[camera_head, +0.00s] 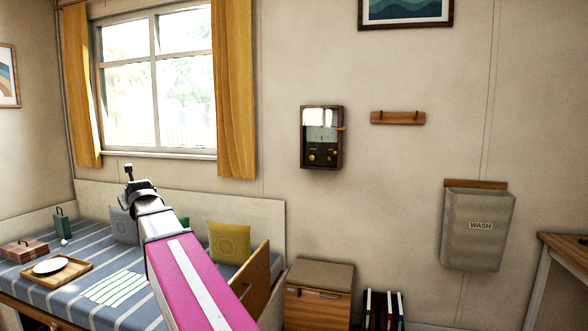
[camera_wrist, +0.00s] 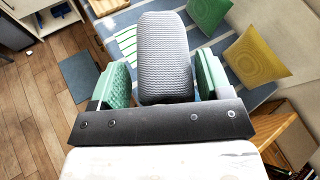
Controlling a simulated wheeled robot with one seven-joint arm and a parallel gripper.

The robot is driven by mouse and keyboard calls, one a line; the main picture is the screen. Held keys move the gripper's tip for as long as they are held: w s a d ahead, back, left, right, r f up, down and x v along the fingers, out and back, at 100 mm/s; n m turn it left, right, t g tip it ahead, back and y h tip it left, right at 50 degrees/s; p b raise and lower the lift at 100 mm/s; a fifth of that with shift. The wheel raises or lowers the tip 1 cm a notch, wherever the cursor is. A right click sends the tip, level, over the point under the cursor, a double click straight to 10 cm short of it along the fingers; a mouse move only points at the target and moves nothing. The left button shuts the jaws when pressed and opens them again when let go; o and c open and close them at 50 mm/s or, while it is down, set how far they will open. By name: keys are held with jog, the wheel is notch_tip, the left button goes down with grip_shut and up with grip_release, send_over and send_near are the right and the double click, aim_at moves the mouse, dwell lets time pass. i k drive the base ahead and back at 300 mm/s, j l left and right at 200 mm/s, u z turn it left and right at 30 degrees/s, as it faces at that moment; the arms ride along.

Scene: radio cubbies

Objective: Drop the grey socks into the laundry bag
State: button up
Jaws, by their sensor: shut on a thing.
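The grey socks (camera_wrist: 166,45) show in the wrist view as a ribbed, rounded grey bundle. My gripper (camera_wrist: 164,78) is shut on them, with a green pad against each side. In the head view my gripper (camera_head: 131,180) is at the end of my raised arm, over the bed on the left; I cannot make out the socks clearly there. The laundry bag (camera_head: 476,246) is a beige-grey pouch marked WASH, hanging on the wall at the right. Its top is open, and its inside is mostly hidden. My gripper is well to its left.
The bed (camera_head: 112,316) holds a wooden tray with a plate (camera_head: 50,266), a red box (camera_head: 24,250) and cushions, including a yellow one (camera_head: 229,242). A wooden cabinet (camera_head: 318,300) and several books (camera_head: 383,312) stand below the wall. A table (camera_head: 566,246) is at the right edge.

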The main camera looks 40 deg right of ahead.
aim_at(453, 266)
jog(key=k+z, duration=0.3)
jog(key=k+l+z, duration=0.1)
jog(key=z, duration=0.2)
jog(key=l+z, duration=0.2)
jog(key=z, duration=1.45)
jog(key=i+l, duration=0.25)
jog(key=i, duration=0.15)
jog(key=i+l+z, duration=0.1)
jog(key=i+l, duration=0.15)
jog(key=i, duration=0.15)
jog(key=i+l, duration=0.2)
jog(key=i, duration=0.2)
jog(key=i+l+z, duration=0.1)
jog(key=i, duration=0.3)
jog(key=l, duration=0.1)
